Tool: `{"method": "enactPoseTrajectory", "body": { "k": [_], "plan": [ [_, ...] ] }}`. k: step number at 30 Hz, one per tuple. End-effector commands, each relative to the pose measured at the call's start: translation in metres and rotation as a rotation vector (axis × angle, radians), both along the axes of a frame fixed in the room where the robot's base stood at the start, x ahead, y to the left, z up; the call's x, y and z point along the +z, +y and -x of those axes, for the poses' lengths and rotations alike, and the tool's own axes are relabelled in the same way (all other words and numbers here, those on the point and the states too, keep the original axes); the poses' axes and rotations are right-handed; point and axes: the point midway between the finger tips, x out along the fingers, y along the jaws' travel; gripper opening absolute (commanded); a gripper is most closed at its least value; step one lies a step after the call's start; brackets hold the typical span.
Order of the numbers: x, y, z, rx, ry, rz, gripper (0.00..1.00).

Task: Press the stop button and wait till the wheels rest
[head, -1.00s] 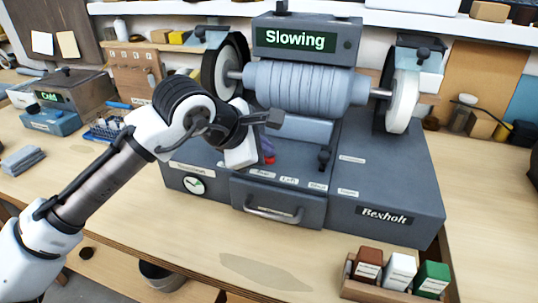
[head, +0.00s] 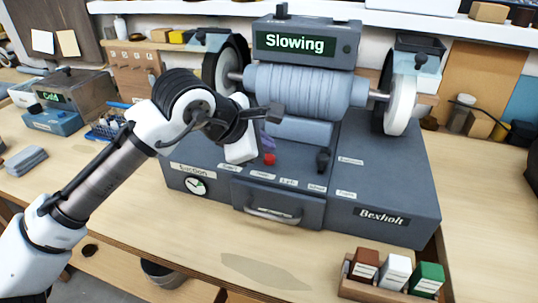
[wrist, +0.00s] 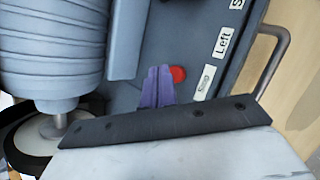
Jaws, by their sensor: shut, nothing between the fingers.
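The stop button is a red round button (head: 269,159) on the sloped front of the grey grinding machine (head: 390,190). In the wrist view the red button (wrist: 179,75) sits near a label that appears to read "Stop". My gripper (head: 266,143) is shut and empty, its purple fingers just above and behind the button in the head view. In the wrist view the fingertips (wrist: 159,70) are left of the button, with a small gap. The display (head: 295,41) reads "Slowing". The dark wheel (head: 226,62) and the white wheel (head: 398,103) are on the shaft; their motion cannot be told.
A black knob (head: 323,160) stands right of the button. A drawer handle (head: 278,215) juts from the machine's front. A tray with brown, white and green blocks (head: 345,285) is at the front right. The bench in front is mostly clear.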

Motion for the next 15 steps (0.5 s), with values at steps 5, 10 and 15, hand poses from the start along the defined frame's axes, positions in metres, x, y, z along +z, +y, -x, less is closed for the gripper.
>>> {"method": "enactPoseTrajectory", "body": {
  "k": [5,10,15],
  "plan": [
    [0.014,0.0,0.0,-0.001,-0.001,0.0,0.0],
    [0.032,0.0,0.0,-0.001,-0.001,0.0,0.0],
    [0.048,0.0,0.0,-0.001,-0.001,0.002,0.0]
  ]
}}
